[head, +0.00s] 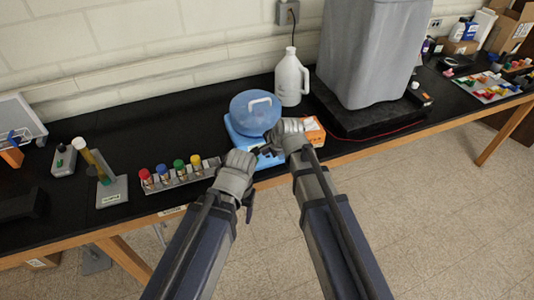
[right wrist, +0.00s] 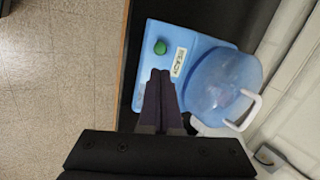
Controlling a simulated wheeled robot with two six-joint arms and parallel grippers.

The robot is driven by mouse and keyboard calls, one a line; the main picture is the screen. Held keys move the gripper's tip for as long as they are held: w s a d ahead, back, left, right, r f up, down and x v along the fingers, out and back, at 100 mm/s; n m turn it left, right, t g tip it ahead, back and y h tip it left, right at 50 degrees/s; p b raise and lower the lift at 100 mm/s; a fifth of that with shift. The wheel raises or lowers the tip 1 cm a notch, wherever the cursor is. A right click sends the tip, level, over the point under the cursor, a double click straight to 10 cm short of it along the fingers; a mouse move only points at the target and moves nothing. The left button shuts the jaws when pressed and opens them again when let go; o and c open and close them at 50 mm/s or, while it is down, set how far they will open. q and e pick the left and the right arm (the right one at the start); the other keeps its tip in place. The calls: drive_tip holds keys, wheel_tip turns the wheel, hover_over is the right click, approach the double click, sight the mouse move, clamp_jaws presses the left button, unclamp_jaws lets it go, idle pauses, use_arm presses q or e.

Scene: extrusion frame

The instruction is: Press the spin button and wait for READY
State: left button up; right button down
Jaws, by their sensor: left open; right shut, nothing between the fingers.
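The blue spin machine (head: 240,138) stands on the black bench with its round translucent blue lid (head: 252,108) down and a white handle on top. In the right wrist view, its front panel (right wrist: 152,85) carries a round green button (right wrist: 160,47) and a white label (right wrist: 178,62) that appears to read READY. My right gripper (head: 268,148) is shut and empty over the front of the machine. In the right wrist view its fingertips (right wrist: 160,73) are just short of the green button, seemingly apart from it. My left gripper (head: 242,158) is open and empty at the machine's front left.
A rack (head: 182,180) with several colour-capped vials stands to the left. A white jug (head: 291,78) is behind the machine, and an orange box (head: 313,130) lies to its right. A grey covered block (head: 365,55) stands farther right. The bench's front edge is close to both grippers.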

sight(256, 159)
use_arm(q)
wheel_tip(256, 159, down, 9)
drive_tip(key=b, duration=0.8)
drive_tip(key=shift+f, duration=0.15)
use_arm(e)
drive_tip(key=x, duration=1.1)
drive_tip(key=shift+w, duration=0.1)
drive_tip(key=shift+b+x, duration=0.9)
drive_tip(key=shift+b, duration=0.15)
use_arm(q)
drive_tip(key=shift+s+f, duration=0.1)
drive_tip(key=shift+f, duration=0.6)
use_arm(e)
drive_tip(key=shift+d+r, duration=0.1)
use_arm(q)
drive_tip(key=shift+r, duration=0.1)
use_arm(e)
drive_tip(key=shift+r, duration=0.1)
drive_tip(key=shift+s+d+r+p, duration=0.25)
drive_tip(key=shift+r+p, duration=0.3)
drive_tip(key=shift+p, duration=0.25)
use_arm(q)
wheel_tip(256, 159, up, 12)
drive_tip(key=p, duration=1)
drive_tip(key=shift+a+f, duration=0.2)
drive_tip(key=shift+a, duration=0.25)
use_arm(e)
drive_tip(key=v, duration=1.2)
drive_tip(key=shift+s, duration=0.35)
